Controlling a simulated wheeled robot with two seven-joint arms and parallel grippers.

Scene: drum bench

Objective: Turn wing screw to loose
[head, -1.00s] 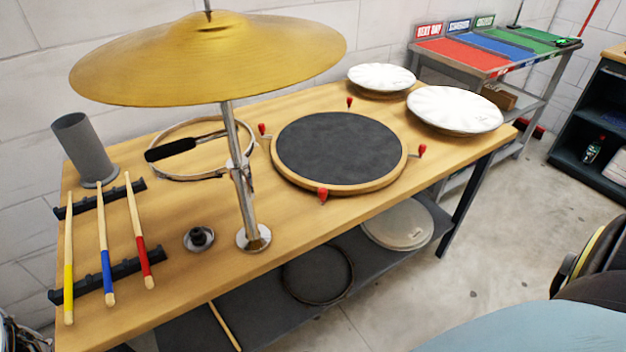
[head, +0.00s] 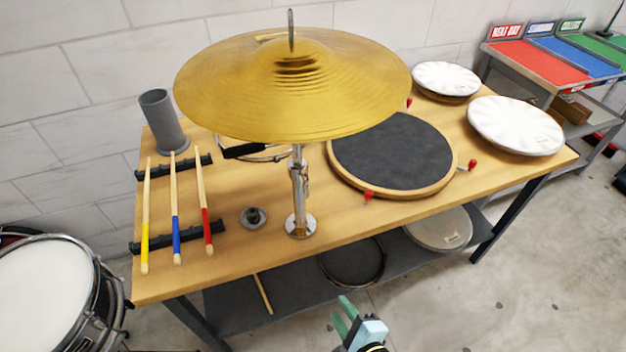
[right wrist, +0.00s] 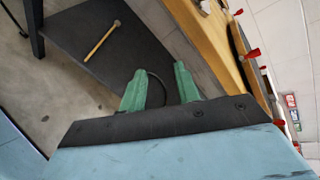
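The wing screw itself is too small to make out for certain. A metal clamp piece (head: 303,170) sits on the cymbal stand's post (head: 298,205), below the gold cymbal (head: 290,85). Small red-tipped fittings, one at the front (head: 369,196), stand around the round dark drum pad (head: 393,150). Red fittings also show at the bench edge in the right wrist view (right wrist: 252,53). My right gripper (head: 345,318) is low in front of the bench, away from the stand. Its green fingers (right wrist: 160,84) are apart with nothing between them. My left gripper is out of view.
The wooden bench (head: 250,260) holds drumsticks on black racks (head: 175,243), a grey cup (head: 163,120), a small black-topped base (head: 253,217) and two white drum pads (head: 515,125). A dark lower shelf (head: 300,290) lies below. A drum (head: 45,285) stands at left.

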